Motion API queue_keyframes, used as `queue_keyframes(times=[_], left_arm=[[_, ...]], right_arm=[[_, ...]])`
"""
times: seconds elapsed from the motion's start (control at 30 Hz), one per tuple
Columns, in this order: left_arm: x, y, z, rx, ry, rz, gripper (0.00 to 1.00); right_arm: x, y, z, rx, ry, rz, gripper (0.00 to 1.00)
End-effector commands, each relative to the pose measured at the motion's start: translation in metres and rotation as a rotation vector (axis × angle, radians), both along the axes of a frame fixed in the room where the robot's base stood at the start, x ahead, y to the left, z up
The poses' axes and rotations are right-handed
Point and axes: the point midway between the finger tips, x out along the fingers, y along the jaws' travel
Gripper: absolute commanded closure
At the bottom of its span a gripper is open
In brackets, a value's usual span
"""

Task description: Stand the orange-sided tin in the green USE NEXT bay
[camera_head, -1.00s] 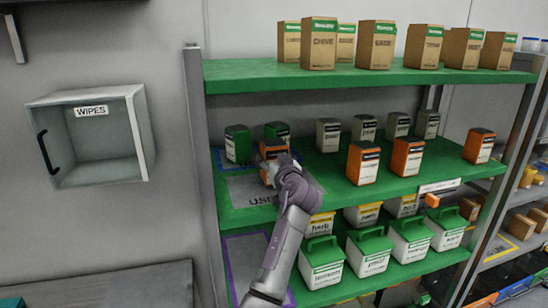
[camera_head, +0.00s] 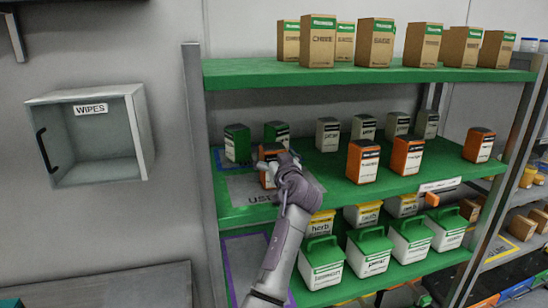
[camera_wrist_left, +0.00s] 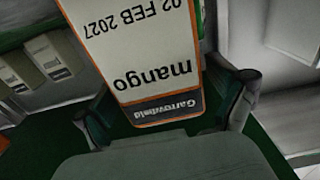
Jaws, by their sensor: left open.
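An orange-sided tin (camera_head: 267,177) appears upright at the grey patch marked "USE" (camera_head: 240,186) on the green middle shelf; the rest of the lettering is hidden by my arm. My left gripper (camera_head: 277,167) is at the tin's front and hides part of it. In the left wrist view the tin's white label (camera_wrist_left: 145,50) reads "mango 02 FEB 2027" upside down. The left gripper (camera_wrist_left: 170,112) is open, with one finger on each side of the tin. A gap shows at the right finger; contact at the left finger is unclear. The tin's base is partly hidden.
Two green tins (camera_head: 237,144) (camera_head: 277,134) stand behind the orange tin. Other orange-sided tins (camera_head: 363,162) (camera_head: 407,157) (camera_head: 478,145) stand to the right, with grey tins (camera_head: 328,135) behind. The upper shelf edge (camera_head: 370,78) runs overhead, and a metal post (camera_head: 199,160) stands left.

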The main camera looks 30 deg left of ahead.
Motion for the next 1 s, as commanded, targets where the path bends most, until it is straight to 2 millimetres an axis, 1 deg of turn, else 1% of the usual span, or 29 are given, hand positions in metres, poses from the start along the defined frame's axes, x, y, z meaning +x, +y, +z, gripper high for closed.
queue_keyframes(times=[0.03,0.07,0.17,0.23,0.37,0.43,0.7,0.83,1.0], left_arm=[[0.000,-0.001,-0.019,-0.017,0.031,0.002,0.05],[0.000,-0.001,-0.019,-0.017,0.031,0.002,0.05],[0.001,-0.001,-0.018,-0.017,0.031,0.002,0.05],[0.001,-0.001,-0.015,-0.017,0.031,0.002,0.05],[0.000,-0.001,-0.001,-0.016,0.032,0.002,0.05],[-0.007,-0.013,-0.011,-0.017,0.028,-0.002,0.05],[-0.049,-0.060,-0.005,-0.011,0.019,-0.002,0.05],[-0.064,-0.077,-0.003,-0.010,0.018,-0.001,0.05],[-0.075,-0.089,0.000,-0.008,0.018,0.001,0.05]], right_arm=[[0.000,0.001,-0.002,0.001,0.000,-0.001,0.05],[0.000,0.002,-0.002,0.002,0.000,-0.001,0.05],[0.000,0.003,-0.001,0.004,0.001,-0.002,0.05],[0.000,0.004,0.003,0.005,0.000,-0.002,0.05],[0.000,0.004,0.020,0.005,0.000,-0.003,0.05],[0.000,0.004,0.007,0.004,0.000,-0.002,0.05],[0.000,0.004,-0.015,0.004,0.000,-0.003,0.05],[0.000,0.002,-0.021,0.003,0.000,-0.002,0.05],[0.000,0.001,-0.025,0.001,0.000,-0.002,0.05]])
